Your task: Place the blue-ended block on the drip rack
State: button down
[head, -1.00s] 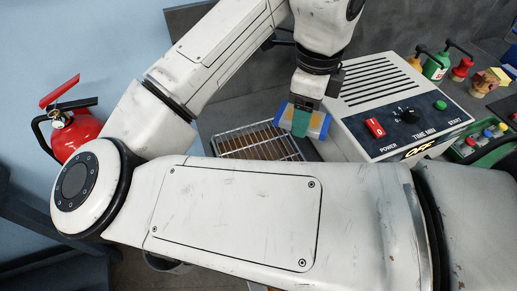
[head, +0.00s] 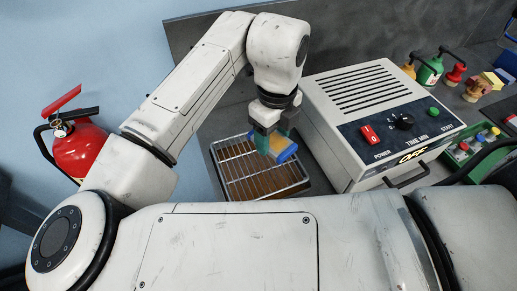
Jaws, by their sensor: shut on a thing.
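The blue-ended block (head: 284,153) has a tan middle and a blue end at its right. My gripper (head: 270,143), with green fingers, is shut on it. The block looks tilted, its blue end lower to the right. It shows over the right back part of the drip rack (head: 235,172), a wire grid above a brown tray. I cannot tell whether the block touches the wires. The fingers hide part of the block.
A white oven-like box (head: 360,95) with a red power switch and a front handle stands close to the right of the rack. A green tray of coloured pieces (head: 470,150) and several bottles are farther right. My forearm crosses the foreground.

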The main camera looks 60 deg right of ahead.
aim_at(259, 161)
jog(key=w+f, duration=0.1)
jog(key=w+a+f, duration=0.1)
jog(key=f, duration=0.1)
jog(key=shift+w+a, duration=0.1)
jog(key=shift+w, duration=0.1)
jog(key=shift+w+a+f+p, duration=0.1)
jog(key=shift+w+f+p, duration=0.1)
jog(key=shift+f, duration=0.75)
jog(key=shift+w+a+f+p, duration=0.1)
jog(key=shift+f+p, duration=0.05)
jog(key=shift+f, duration=0.75)
jog(key=shift+d+f, duration=0.1)
jog(key=shift+f, duration=0.05)
jog(key=shift+c, duration=1.4)
grip_release()
jog(key=shift+s, duration=0.1)
notch_tip(259, 161, up, 12)
jog(key=shift+r+b, duration=0.15)
jog(key=shift+b, duration=0.3)
